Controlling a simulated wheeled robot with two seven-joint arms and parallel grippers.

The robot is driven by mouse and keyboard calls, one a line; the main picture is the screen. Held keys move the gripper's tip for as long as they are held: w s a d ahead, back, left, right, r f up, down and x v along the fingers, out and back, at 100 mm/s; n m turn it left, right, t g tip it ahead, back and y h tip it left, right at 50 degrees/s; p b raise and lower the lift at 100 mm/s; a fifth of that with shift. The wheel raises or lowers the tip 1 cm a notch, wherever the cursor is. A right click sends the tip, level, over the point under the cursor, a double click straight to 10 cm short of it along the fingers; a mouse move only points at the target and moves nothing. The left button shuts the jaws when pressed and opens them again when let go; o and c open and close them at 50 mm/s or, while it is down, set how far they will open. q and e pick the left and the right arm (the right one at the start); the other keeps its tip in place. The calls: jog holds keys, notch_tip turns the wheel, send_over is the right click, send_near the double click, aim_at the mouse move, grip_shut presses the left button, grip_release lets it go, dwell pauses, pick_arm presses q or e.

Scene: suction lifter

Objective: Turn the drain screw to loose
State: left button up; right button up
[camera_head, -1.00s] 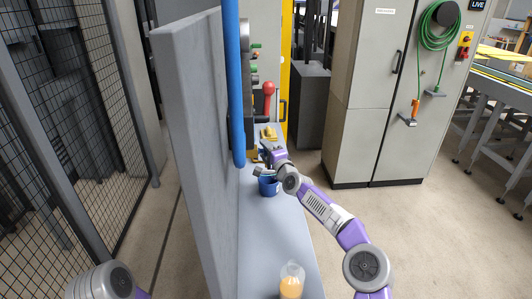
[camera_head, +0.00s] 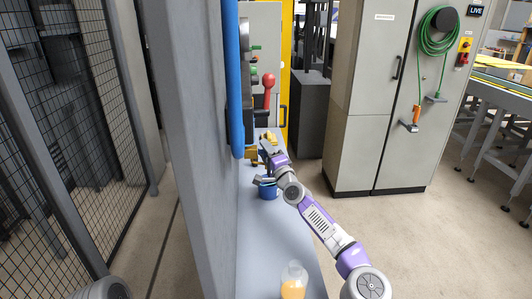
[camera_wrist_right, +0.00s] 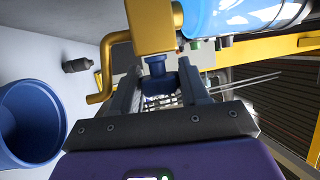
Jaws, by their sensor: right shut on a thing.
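The drain screw, a dark blue square-headed piece (camera_wrist_right: 157,68), sits under a brass-yellow block (camera_wrist_right: 152,28) with a curved brass spout at its left in the right wrist view. My right gripper (camera_wrist_right: 158,88) is shut on the screw, one dark finger on each side. In the head view my right gripper (camera_head: 265,150) is at the brass part below the blue cylinder (camera_head: 235,85); the screw is hidden there. My left gripper is out of view; only a grey link of my left arm shows at the bottom left.
A blue bucket (camera_head: 268,190) stands on the grey bench (camera_head: 262,228) just below my right gripper. A bottle with orange liquid (camera_head: 293,285) stands at the near end. A tall grey panel (camera_head: 190,150) borders the bench on the left. A red-knobbed lever (camera_head: 268,85) rises behind.

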jog(key=shift+a, duration=0.15)
jog(key=o, duration=1)
jog(key=shift+c, duration=0.2)
jog(key=shift+s+d+r, duration=0.1)
jog(key=shift+s+d, duration=0.2)
jog(key=shift+s, duration=0.15)
jog(key=v, duration=0.6)
jog(key=shift+s+f+p, duration=0.25)
jog(key=shift+f+p, duration=0.05)
jog(key=shift+d+r, duration=0.1)
